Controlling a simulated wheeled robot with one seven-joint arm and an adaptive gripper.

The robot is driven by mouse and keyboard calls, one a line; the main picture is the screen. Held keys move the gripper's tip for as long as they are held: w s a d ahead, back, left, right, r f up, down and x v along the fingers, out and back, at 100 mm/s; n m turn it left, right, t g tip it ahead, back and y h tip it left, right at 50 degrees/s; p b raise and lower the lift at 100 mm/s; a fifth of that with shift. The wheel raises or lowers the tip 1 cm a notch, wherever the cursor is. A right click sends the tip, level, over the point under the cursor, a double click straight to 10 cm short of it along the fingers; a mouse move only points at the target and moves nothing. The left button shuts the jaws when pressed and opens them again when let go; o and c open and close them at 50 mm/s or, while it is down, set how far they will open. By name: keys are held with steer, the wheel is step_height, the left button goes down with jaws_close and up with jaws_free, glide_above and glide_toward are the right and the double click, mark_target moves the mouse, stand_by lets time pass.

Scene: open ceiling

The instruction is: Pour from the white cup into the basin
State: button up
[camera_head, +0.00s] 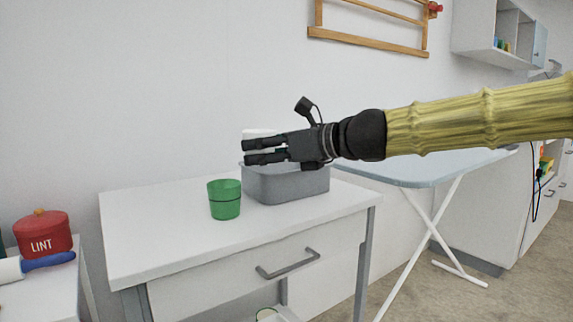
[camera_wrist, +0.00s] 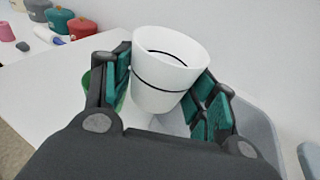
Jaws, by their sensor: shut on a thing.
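The white cup (camera_wrist: 165,68) with a dark band is held between the fingers of my gripper (camera_wrist: 165,90) in the wrist view. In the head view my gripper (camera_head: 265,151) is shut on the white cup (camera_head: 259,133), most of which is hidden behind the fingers. The cup is held above the left part of the grey basin (camera_head: 290,187), which sits on the white table. The wrist view shows the basin (camera_wrist: 255,120) at the right, beside and below the cup. The cup's contents and exact tilt cannot be told.
A green cup (camera_head: 225,199) stands on the white table (camera_head: 160,240), left of the basin. A red LINT canister (camera_head: 42,232) and a blue-handled rolling pin (camera_head: 40,263) are on a stand at the far left. An ironing board (camera_head: 425,169) is at the right. The table's left side is clear.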

steer(key=shift+d+r+p, duration=0.1)
steer(key=shift+r+p, duration=0.1)
steer(key=shift+p, duration=0.25)
steer(key=shift+w+p, duration=0.1)
steer(key=shift+p, duration=0.25)
steer(key=p, duration=0.2)
steer(key=w+m+p, duration=0.1)
steer(key=p, duration=0.1)
steer(key=shift+d+f+m+g+p, duration=0.1)
steer(key=shift+d+m+g+p, duration=0.2)
steer(key=shift+g+p, duration=0.1)
steer(key=shift+w+r+p, duration=0.15)
steer(key=shift+r+p, duration=0.1)
steer(key=shift+p, duration=0.7)
steer(key=w+m+p, duration=0.1)
steer(key=p, duration=0.4)
steer(key=w+d+m+g+p, duration=0.1)
steer(key=m+p, duration=0.1)
steer(key=p, duration=0.4)
steer(key=w+m+p, duration=0.1)
steer(key=p, duration=0.5)
steer(key=shift+w+d+m+g+y, duration=0.1)
steer(key=shift+d+m+g+y, duration=0.05)
steer(key=shift+m+g+y, duration=0.2)
steer(key=shift+d+p, duration=0.1)
steer(key=shift+p, duration=0.4)
